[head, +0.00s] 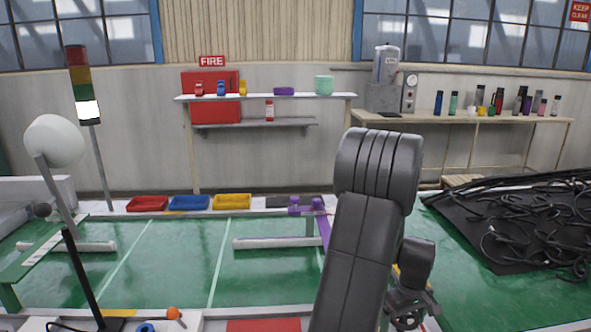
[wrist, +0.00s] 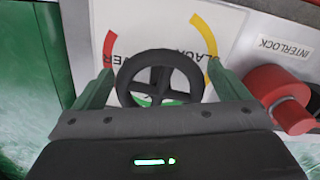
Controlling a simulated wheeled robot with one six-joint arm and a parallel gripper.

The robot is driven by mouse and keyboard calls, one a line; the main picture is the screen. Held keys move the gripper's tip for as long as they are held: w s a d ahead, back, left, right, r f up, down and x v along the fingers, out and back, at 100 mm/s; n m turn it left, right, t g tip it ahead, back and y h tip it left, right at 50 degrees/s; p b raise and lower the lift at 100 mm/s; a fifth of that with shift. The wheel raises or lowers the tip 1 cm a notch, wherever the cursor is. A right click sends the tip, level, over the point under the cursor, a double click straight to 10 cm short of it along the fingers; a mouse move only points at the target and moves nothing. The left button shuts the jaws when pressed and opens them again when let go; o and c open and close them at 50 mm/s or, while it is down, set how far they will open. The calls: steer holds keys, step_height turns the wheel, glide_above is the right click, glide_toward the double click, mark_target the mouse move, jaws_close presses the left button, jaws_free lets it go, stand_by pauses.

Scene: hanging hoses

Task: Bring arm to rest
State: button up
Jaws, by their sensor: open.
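My gripper (wrist: 160,72) is open in the wrist view, with one green finger at each side. A black handwheel (wrist: 160,58) shows between and beyond the fingers. I cannot tell whether the fingers touch its rim. In the head view my dark grey arm rises from the bottom centre, bends at the top and comes down behind. My gripper (head: 410,306) is low at the right of the arm there, small and partly hidden, with its fingertips not clear.
A white panel (wrist: 120,25) with red and yellow arcs lies behind the wheel. A red knob (wrist: 275,90) sits right, beside an INTERLOCK label (wrist: 285,48). Black hoses (head: 535,235) lie piled on the right. A shelf (head: 265,97) and a workbench (head: 460,118) stand behind.

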steer(key=shift+n, duration=1.1)
steer(key=shift+r, duration=0.8)
